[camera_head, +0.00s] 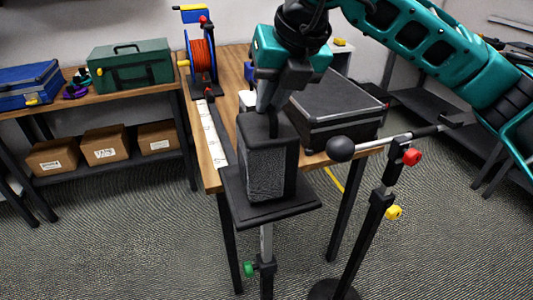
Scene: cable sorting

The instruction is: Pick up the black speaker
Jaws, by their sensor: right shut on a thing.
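The black speaker (268,168) is a dark box with a grey mesh front. It stands upright on, or just over, a small black square platform (272,211) on a stand in front of the table; I cannot tell whether it touches the platform. My right gripper (272,122) comes down from above and is shut on the speaker at its top edge. Its fingertips are partly hidden by the speaker. My left gripper is not in view.
A black hard case (335,110) lies on the wooden table (212,178) behind the speaker. An orange cable reel (202,55) stands at the table's back. A stand with a black ball-ended bar (341,149) is close on the right. A green toolbox (130,66) sits at left.

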